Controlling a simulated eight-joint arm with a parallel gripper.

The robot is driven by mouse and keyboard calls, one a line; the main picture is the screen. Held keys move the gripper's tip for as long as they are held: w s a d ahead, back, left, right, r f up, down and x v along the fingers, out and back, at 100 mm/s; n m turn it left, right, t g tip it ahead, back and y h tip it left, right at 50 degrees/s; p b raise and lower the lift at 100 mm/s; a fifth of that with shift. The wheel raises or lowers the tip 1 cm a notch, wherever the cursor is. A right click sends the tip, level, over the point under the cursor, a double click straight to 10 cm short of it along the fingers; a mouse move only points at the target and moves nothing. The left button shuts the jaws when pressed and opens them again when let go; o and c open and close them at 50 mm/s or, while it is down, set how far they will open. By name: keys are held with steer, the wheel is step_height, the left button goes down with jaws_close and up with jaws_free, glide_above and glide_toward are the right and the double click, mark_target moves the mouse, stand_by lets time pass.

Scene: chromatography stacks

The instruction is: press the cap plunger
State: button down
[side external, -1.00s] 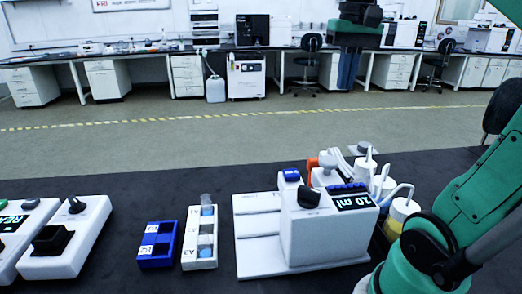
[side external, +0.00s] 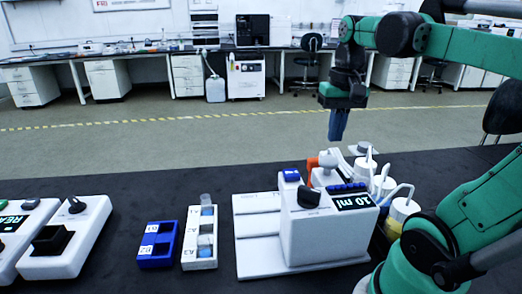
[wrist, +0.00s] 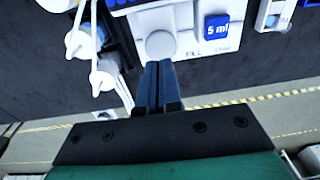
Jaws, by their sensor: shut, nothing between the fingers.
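The round, pale grey cap plunger (side external: 327,159) stands at the back of the white dispenser (side external: 320,230), the unit with the lit display. In the wrist view the cap plunger (wrist: 160,45) is a flat disc beside the FILL label. My gripper (side external: 338,138) hangs above the cap plunger in the side view, with its dark blue fingers pointing down and a visible gap below them. In the wrist view my gripper (wrist: 157,65) is shut and empty, and its fingertips appear just below the disc. I cannot tell the exact depth between them.
A blue 5 ml block (wrist: 216,28) sits right of the disc in the wrist view. White bottles with tubes (side external: 403,208) and an orange part (side external: 312,166) crowd the dispenser's back. A blue rack (side external: 157,245) and a white rack (side external: 200,237) stand left on the black table.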

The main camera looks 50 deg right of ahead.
mark_target(330, 160)
steer(key=shift+w+f, duration=0.1)
steer(key=shift+f, duration=2)
steer(key=shift+f, duration=1)
step_height(330, 160, up, 14)
steer(key=shift+s+r, duration=0.2)
steer(key=shift+s, duration=0.15)
steer(key=shift+a+f, duration=0.1)
steer(key=w+a+f+n+t, duration=0.3)
steer(key=a+f+n, duration=0.1)
steer(key=a+f, duration=0.3)
steer(key=w+a+f+n+t, duration=0.3)
steer(key=w+a+f+n, duration=0.1)
steer(key=f, duration=0.4)
steer(key=a+n, duration=0.1)
steer(key=a, duration=0.1)
steer(key=shift+a+f+t, duration=0.15)
steer(key=shift+a+t, duration=0.15)
steer(key=shift+a, duration=0.05)
